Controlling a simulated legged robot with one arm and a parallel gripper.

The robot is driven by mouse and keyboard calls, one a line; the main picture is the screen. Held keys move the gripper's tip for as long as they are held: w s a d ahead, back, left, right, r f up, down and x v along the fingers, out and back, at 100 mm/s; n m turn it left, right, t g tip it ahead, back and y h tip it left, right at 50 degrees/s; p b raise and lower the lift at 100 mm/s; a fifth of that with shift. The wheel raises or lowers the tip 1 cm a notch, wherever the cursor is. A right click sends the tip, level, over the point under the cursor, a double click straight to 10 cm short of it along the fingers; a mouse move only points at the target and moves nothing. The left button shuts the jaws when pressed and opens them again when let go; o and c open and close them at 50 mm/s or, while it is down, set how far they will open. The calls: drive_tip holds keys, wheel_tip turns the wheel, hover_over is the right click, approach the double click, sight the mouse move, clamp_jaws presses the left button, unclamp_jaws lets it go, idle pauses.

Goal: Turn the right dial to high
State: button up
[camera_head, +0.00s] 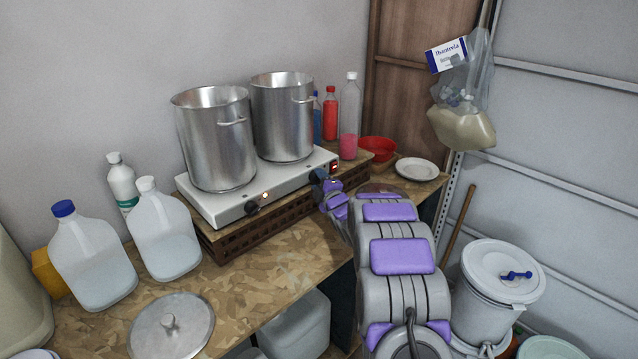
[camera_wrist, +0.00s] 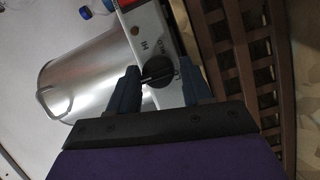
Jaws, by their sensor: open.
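The white two-burner hot plate (camera_head: 240,205) sits on a brown slatted crate and carries two steel pots. Its left dial (camera_head: 252,208) is black, with a lit orange lamp beside it. The right dial is hidden behind my gripper (camera_head: 322,183) in the head view. In the wrist view a black dial (camera_wrist: 157,72) lies between the two fingers of my gripper (camera_wrist: 156,82), which are open around it; I cannot tell whether they touch it.
The left pot (camera_head: 215,140) and right pot (camera_head: 283,118) stand close behind the dials. Bottles and a red bowl (camera_head: 379,149) stand to the right. White jugs (camera_head: 90,255) and a pot lid (camera_head: 171,325) are at left. The table front is partly clear.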

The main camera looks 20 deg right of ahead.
drive_tip(key=shift+f, duration=0.1)
drive_tip(key=c, duration=0.8)
drive_tip(key=shift+o, duration=0.2)
drive_tip(key=shift+p, duration=0.35)
drive_tip(key=p, duration=0.1)
drive_tip(key=m+p, duration=0.1)
drive_tip(key=shift+r+g+p, duration=0.25)
drive_tip(key=shift+g+p, duration=0.05)
drive_tip(key=m+g+y+p, duration=0.1)
drive_tip(key=m+p, duration=0.2)
drive_tip(key=p, duration=0.5)
drive_tip(key=m+g+y+p, duration=0.1)
drive_tip(key=m+p, duration=0.2)
drive_tip(key=p, duration=0.6)
drive_tip(key=m+g+y+p, duration=0.1)
drive_tip(key=m+p, duration=0.2)
drive_tip(key=p, duration=0.5)
drive_tip(key=shift+d+r+m+g+y, duration=0.25)
drive_tip(key=shift+m+g+y, duration=0.05)
drive_tip(key=shift+y, duration=0.1)
drive_tip(key=shift+w, duration=0.1)
